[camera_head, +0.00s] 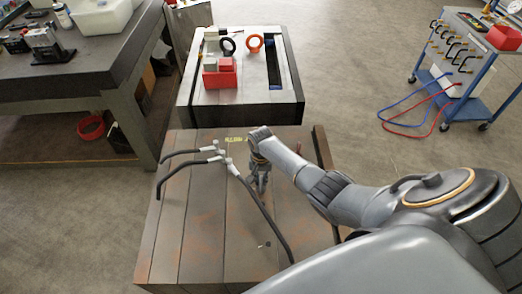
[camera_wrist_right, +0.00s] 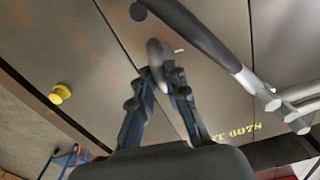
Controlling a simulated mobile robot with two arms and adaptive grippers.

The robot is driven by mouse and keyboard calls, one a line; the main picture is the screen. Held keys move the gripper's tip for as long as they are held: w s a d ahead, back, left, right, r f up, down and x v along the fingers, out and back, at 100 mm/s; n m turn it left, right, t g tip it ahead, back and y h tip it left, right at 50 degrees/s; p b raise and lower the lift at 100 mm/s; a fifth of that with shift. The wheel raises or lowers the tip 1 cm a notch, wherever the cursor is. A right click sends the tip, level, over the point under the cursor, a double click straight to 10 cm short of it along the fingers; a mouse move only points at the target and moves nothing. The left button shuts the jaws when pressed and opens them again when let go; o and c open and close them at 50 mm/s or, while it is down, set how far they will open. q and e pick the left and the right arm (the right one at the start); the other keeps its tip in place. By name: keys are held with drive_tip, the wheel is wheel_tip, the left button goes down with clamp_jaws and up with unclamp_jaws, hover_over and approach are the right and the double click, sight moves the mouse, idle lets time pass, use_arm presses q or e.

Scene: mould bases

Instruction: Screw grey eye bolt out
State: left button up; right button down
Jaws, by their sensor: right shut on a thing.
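My right gripper (camera_head: 260,185) points down at the top of the near mould base (camera_head: 195,225). In the right wrist view the gripper (camera_wrist_right: 163,78) is shut on the grey eye bolt (camera_wrist_right: 155,50), whose rounded grey top shows between the fingertips. In the head view the eye bolt is hidden or too small to make out behind the fingers. I cannot tell how far its thread sits in the block. My left gripper is in neither view.
Black hoses with grey fittings (camera_head: 215,158) stand close beside my right gripper; one (camera_wrist_right: 205,35) also crosses the right wrist view. A second mould base (camera_head: 190,90) behind carries a red block (camera_head: 220,80), a black ring (camera_head: 228,46) and an orange ring (camera_head: 254,41). A yellow knob (camera_wrist_right: 60,94) shows left.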

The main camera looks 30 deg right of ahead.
drive_tip(key=shift+n, duration=0.3)
drive_tip(key=n, duration=0.8)
drive_tip(key=shift+n, duration=0.4)
drive_tip(key=shift+n, duration=0.6)
drive_tip(key=n, duration=0.4)
drive_tip(key=shift+b, duration=0.3)
drive_tip(key=n, duration=0.3)
drive_tip(key=shift+n, duration=0.4)
